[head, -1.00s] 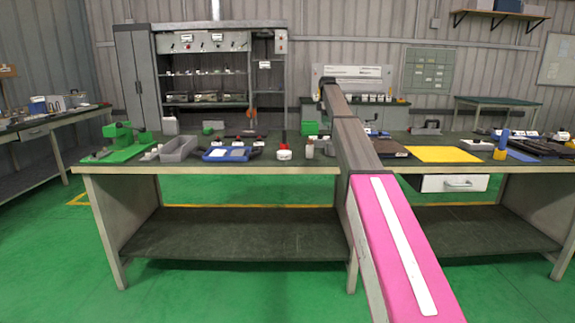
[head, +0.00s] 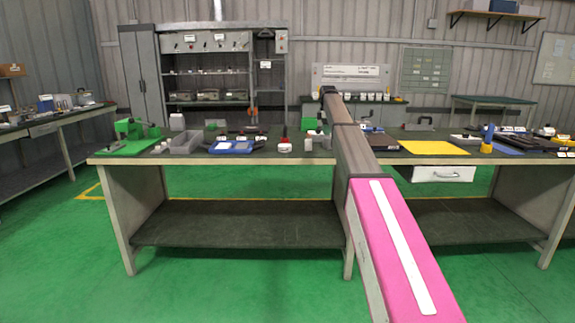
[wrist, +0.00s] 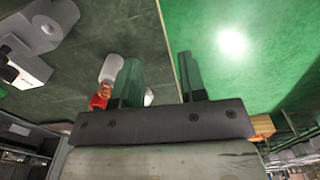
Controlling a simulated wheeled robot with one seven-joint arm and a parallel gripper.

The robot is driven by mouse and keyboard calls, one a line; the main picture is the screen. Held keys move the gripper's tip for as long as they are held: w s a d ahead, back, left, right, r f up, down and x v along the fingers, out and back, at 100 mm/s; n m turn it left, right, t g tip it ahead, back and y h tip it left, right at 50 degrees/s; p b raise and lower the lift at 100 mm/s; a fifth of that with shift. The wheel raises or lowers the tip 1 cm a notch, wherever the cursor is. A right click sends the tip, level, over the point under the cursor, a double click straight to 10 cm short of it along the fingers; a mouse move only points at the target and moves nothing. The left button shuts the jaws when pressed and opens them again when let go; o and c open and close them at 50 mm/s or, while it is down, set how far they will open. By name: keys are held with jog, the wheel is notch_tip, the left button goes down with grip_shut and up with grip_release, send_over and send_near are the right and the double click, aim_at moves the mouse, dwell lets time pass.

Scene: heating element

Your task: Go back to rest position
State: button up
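In the wrist view my gripper (wrist: 160,72) has its two dark fingers spread apart with a clear gap between them. Nothing is held. Past the fingers I see a dark surface, its edge and green floor. A white cylinder (wrist: 112,68) and a red object (wrist: 98,102) show beside the left finger; I cannot tell whether they touch it. In the head view my pink and grey arm stretches forward across the workbench (head: 240,208). The gripper itself cannot be made out there.
The bench holds a green vise-like tool (head: 131,132), a grey bin (head: 184,143), a blue tray (head: 231,147), a red-and-white item (head: 284,145) and a yellow mat (head: 433,147). Shelving (head: 208,75) stands behind. Open green floor (head: 230,285) lies in front.

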jog(key=s+f+m, duration=0.8)
jog(key=s+f, duration=1.6)
jog(key=f, duration=0.4)
jog(key=s+f+m, duration=0.3)
jog(key=s+f, duration=0.2)
jog(key=s, duration=0.5)
jog(key=s+f+m, duration=0.3)
jog(key=s+f, duration=0.2)
jog(key=s, duration=0.5)
jog(key=s+f+m, duration=0.3)
jog(key=s+f, duration=0.2)
jog(key=s, duration=0.6)
